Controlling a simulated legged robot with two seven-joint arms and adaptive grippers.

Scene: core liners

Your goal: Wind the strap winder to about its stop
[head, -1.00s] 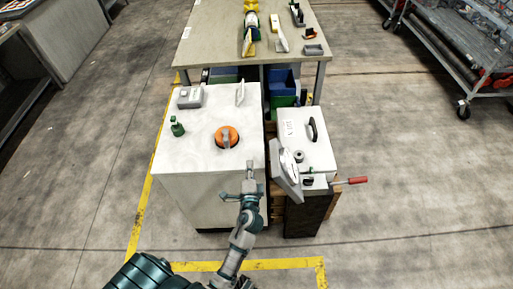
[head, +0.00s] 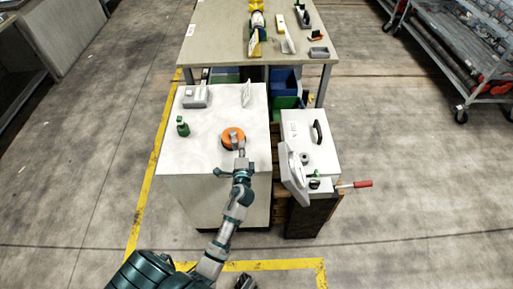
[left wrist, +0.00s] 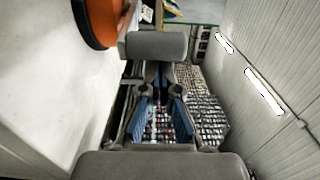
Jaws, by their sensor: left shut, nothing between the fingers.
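An orange round piece with a grey bar across its top, which looks like the strap winder (head: 228,135), sits on the white cabinet top (head: 195,157). My left gripper (head: 240,148) is shut with nothing between its fingers. It is at the near right side of the orange piece and covers part of it in the head view. I cannot tell whether they touch. In the left wrist view the orange piece (left wrist: 92,22) shows at the upper left, beside the gripper. My right gripper is not in view.
A green bottle (head: 183,127), a grey box (head: 195,97) and a white upright plate (head: 247,93) stand on the cabinet. To the right is a white case (head: 305,135) with a dark handle, near a red-handled lever (head: 362,184). A table (head: 215,45) stands behind.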

